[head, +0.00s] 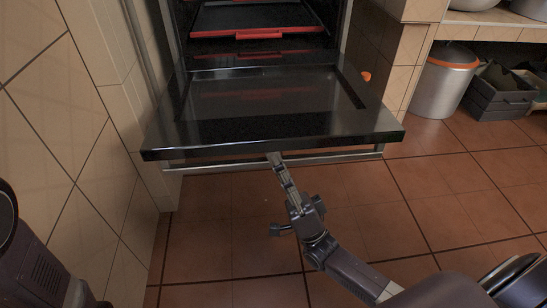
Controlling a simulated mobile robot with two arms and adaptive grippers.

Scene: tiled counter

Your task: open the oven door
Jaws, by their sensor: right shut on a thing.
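The oven door (270,115) is folded down and lies about flat in front of the oven cavity, its dark inner face up. The oven handle (220,164) is a thin metal bar under the door's front edge. My right gripper (276,160) reaches up from below right and is shut on the handle near its middle. The door edge hides part of the handle and the fingertips. The oven (260,16) stands open, with red-edged racks inside. Only a dark part of my left arm shows at the left edge; its gripper is out of view.
A tiled wall (60,110) runs close along the left of the door. A metal bin (441,85) with an orange rim and a dark crate (498,96) stand at the back right. The tiled floor (450,185) at the right is clear.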

